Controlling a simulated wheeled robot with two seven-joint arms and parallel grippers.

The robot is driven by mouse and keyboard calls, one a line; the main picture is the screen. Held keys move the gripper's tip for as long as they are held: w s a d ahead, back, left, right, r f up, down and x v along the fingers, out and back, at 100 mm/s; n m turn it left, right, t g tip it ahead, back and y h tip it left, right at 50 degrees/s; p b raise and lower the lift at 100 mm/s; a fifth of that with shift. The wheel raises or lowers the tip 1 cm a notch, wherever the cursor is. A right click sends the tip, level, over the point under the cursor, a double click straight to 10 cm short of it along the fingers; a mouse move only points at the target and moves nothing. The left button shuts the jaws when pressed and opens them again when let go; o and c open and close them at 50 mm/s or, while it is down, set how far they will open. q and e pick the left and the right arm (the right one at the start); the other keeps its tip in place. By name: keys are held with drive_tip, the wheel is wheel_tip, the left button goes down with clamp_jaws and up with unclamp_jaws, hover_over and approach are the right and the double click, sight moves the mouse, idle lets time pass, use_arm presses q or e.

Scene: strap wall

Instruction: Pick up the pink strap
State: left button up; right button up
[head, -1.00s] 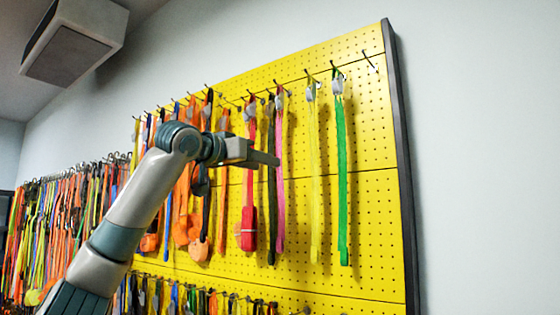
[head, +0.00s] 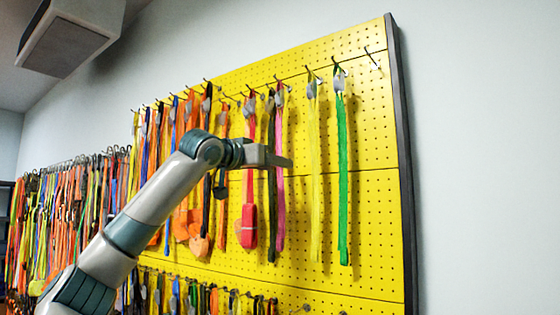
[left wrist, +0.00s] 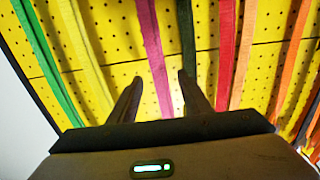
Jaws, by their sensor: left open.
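The pink strap (head: 280,200) hangs from a hook on the yellow pegboard, between a dark strap (head: 271,190) and a yellow strap (head: 315,180). In the left wrist view the pink strap (left wrist: 154,55) runs down toward the space between my finger tips. My left gripper (head: 288,162) is in front of the pink strap in the head view and covers a short part of it. In the left wrist view my left gripper (left wrist: 160,80) is open, with one finger on each side of the pink strap's line. I cannot tell the remaining depth gap. My right gripper is not in view.
A green strap (head: 342,180) hangs to the right of the yellow one. A red strap (head: 249,220) and several orange straps hang to the left. The bare yellow pegboard (head: 375,220) is clear at the right. A lower row of straps hangs below.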

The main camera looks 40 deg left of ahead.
use_arm(q)
drive_tip(key=w+p, duration=0.1)
drive_tip(key=w, duration=0.2)
drive_tip(key=shift+a, duration=0.2)
clamp_jaws()
